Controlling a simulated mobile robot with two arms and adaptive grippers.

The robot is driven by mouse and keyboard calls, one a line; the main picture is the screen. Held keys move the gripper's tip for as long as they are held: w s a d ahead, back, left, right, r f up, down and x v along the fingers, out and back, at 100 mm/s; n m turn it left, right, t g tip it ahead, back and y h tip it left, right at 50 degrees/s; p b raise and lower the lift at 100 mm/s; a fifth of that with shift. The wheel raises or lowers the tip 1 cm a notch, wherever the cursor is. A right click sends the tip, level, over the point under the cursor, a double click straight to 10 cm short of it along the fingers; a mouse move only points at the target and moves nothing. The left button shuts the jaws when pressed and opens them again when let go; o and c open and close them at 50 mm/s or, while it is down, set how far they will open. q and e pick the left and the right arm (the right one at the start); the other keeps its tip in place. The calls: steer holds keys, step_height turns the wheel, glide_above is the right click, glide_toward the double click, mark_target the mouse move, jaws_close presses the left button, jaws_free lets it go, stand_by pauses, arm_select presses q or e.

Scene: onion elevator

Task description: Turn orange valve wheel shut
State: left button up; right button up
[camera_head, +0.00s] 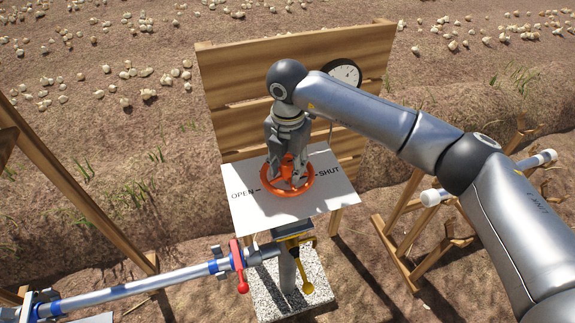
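The orange valve wheel (309,184) lies flat over a white plate (246,212) marked OPEN on the left and SHUT on the right. My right gripper (287,175) points down over the wheel's middle, with its fingers on either side of the orange hub or spoke. The fingers look close around it, but the gripper hides part of the hub, so I cannot tell whether they press on it. My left gripper is not in view.
A wooden plank board (230,88) with a round gauge (345,72) stands behind the plate. A pipe (140,284) with a red lever (238,265) runs to the lower left. A yellow lever (304,276) hangs below the plate. A wooden rack (408,228) holding white rollers stands right.

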mark_target(287, 162)
steer(key=shift+r, duration=0.15)
step_height(287, 162, up, 12)
stand_by(0.4)
steer(key=shift+f, duration=0.2)
